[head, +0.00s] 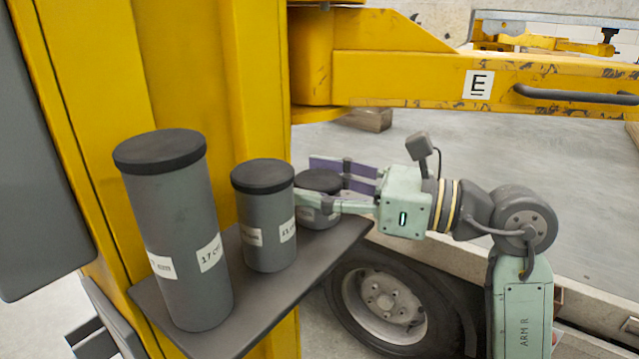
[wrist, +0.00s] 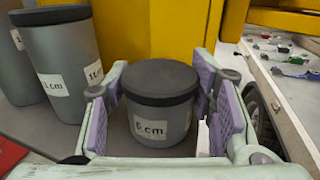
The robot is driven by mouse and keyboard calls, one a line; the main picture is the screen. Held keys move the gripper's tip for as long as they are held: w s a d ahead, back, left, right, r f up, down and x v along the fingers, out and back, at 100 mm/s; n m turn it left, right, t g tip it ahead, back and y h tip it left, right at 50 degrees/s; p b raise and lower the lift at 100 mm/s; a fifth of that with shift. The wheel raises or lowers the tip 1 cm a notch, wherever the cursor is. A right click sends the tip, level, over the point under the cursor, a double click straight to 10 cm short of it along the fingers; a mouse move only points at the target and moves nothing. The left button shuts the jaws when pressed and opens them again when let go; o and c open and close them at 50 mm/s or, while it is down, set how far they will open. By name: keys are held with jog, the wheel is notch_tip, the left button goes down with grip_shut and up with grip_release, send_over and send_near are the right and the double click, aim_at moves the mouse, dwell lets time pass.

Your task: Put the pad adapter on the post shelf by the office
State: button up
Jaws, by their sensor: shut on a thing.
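My gripper (head: 312,181) is shut on the shortest of three dark grey cylinders with black lids. This short adapter (head: 319,217) is upright at the far right end of the grey shelf (head: 262,318) on the yellow post; its label seems to read 6 cm in the wrist view (wrist: 160,122). The purple finger pads (wrist: 104,122) are on either side of it. Its base is at the shelf surface; I cannot tell whether it bears on it. A medium adapter (head: 265,225), labelled about 11 cm, stands close to its left, and a tall 17 cm adapter (head: 180,235) stands further left.
The yellow post (head: 215,80) rises directly behind the shelf. A yellow beam marked E (head: 420,75) runs right, above my arm. A wheel (head: 390,300) is below the shelf. A bed with small coloured items (wrist: 290,55) shows right in the wrist view.

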jog(key=o, duration=1.6)
jog(key=shift+o, duration=0.2)
jog(key=shift+r+p, duration=0.2)
jog(key=shift+p, duration=0.1)
jog(key=shift+s+d+f, duration=0.1)
jog(key=shift+d+f, duration=0.05)
jog(key=shift+d, duration=0.25)
jog(key=b+v, duration=0.3)
jog(key=v, duration=0.8)
jog(key=shift+s+d, duration=0.1)
